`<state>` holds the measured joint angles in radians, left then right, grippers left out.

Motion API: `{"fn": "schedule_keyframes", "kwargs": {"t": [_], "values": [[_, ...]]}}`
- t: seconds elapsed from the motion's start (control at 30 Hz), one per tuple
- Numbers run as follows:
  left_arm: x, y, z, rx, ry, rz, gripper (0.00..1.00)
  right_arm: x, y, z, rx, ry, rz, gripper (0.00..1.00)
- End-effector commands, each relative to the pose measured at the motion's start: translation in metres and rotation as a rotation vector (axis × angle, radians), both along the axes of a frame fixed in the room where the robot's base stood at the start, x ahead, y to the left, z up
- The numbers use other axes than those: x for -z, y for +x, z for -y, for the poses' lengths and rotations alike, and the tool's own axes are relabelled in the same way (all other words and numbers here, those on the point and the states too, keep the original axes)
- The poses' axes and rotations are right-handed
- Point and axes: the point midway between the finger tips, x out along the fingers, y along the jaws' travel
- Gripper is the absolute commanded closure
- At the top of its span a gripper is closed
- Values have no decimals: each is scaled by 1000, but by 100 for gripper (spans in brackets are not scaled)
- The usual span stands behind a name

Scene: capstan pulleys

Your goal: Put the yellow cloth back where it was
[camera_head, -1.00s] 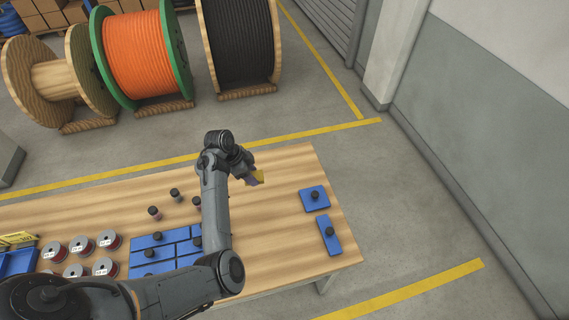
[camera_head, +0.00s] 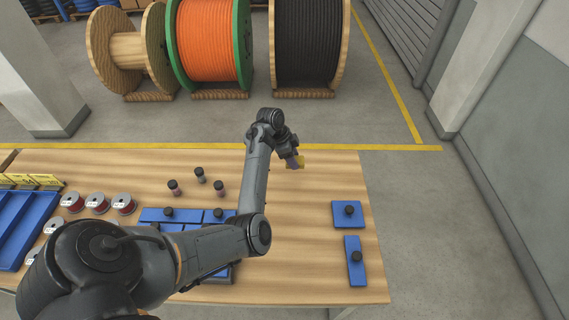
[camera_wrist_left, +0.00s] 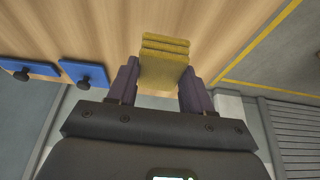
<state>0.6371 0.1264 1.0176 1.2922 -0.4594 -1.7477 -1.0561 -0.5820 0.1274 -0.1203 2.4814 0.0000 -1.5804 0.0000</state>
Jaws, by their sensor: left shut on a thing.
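The yellow cloth (camera_head: 296,162) is a small folded stack at the far right part of the wooden table. In the left wrist view the cloth (camera_wrist_left: 163,62) sits between the two purple fingers, with its layered folds facing away from me. My left gripper (camera_head: 293,161) is shut on the cloth, near the table's back edge. It also shows in the left wrist view (camera_wrist_left: 158,80). Whether the cloth touches the table I cannot tell. My right gripper is not in view.
Two blue plates with black knobs, a squarer one (camera_head: 348,215) and a longer one (camera_head: 355,262), lie at the table's right end. More blue plates (camera_head: 190,214) and several dark-capped pegs (camera_head: 200,175) are left of my arm. Wire spools (camera_head: 123,203) and a blue tray (camera_head: 25,225) lie further left. Bare wood (camera_head: 305,230) lies between.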

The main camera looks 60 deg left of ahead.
Motion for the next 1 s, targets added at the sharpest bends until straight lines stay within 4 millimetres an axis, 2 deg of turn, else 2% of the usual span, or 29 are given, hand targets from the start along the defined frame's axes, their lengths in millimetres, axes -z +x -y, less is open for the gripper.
{"fn": "schedule_keyframes", "kwargs": {"t": [0.03, 0.2, 0.37, 0.57, 0.83, 1.0], "values": [[8, -1, -12, -2, 0, -1, 74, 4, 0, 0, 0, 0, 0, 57], [26, -2, -41, -2, 0, -1, 74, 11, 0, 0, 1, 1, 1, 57], [34, -2, -56, 0, 1, 0, 74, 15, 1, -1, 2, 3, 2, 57], [40, -2, -59, 0, -1, 0, 74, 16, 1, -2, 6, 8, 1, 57], [71, -3, -58, 1, -1, -2, 74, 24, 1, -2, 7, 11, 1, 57], [76, -2, -59, 0, 0, 1, 74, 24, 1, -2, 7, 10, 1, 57]]}}
